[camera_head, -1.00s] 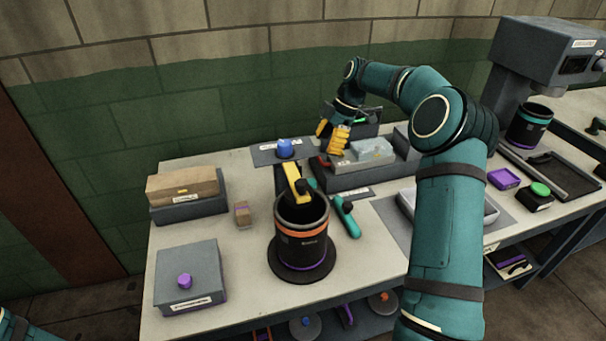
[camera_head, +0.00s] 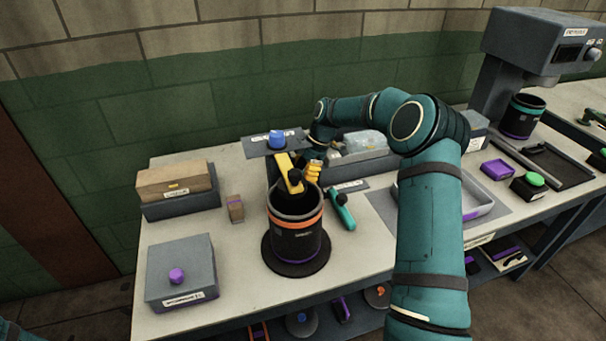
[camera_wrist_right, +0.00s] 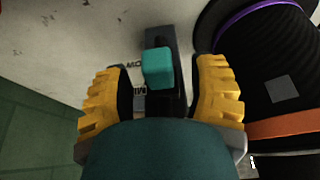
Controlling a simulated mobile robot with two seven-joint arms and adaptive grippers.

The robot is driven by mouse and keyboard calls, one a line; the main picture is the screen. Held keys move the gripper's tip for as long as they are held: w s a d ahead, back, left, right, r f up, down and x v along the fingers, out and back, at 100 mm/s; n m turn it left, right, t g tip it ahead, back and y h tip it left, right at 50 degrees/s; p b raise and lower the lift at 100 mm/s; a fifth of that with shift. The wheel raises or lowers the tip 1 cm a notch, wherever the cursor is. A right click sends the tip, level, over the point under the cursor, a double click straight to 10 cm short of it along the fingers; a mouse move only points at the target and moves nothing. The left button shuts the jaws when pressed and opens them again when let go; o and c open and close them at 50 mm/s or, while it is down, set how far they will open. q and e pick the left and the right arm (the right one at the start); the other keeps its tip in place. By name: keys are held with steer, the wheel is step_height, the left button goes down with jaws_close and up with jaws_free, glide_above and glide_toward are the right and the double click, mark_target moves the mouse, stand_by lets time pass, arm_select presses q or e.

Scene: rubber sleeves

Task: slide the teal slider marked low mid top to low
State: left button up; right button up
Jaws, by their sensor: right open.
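The teal slider knob (camera_wrist_right: 158,67) sits on a dark upright-running track (camera_wrist_right: 157,38) in the right wrist view. Printed letters show beside the track, partly covered, so I cannot tell for sure which mark the knob is at. My right gripper (camera_wrist_right: 162,82) is open, with one yellow finger on each side of the knob and a gap on both sides. In the head view the right gripper (camera_head: 309,174) is low behind the black canister and yellow lever, and the slider is hidden there. My left gripper is out of view.
The black canister (camera_head: 296,242) with an orange band stands close to the right gripper. A yellow lever (camera_head: 288,170) and a blue knob (camera_head: 277,139) are beside the hand. A teal-handled tool (camera_head: 342,212) lies to the right.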

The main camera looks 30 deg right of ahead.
jaws_close()
step_height(320, 180, down, 5)
steer(key=shift+r+b, duration=0.2)
steer(key=shift+b, duration=0.85)
steer(key=shift+s+r, duration=0.1)
jaws_free()
steer(key=shift+a, duration=0.1)
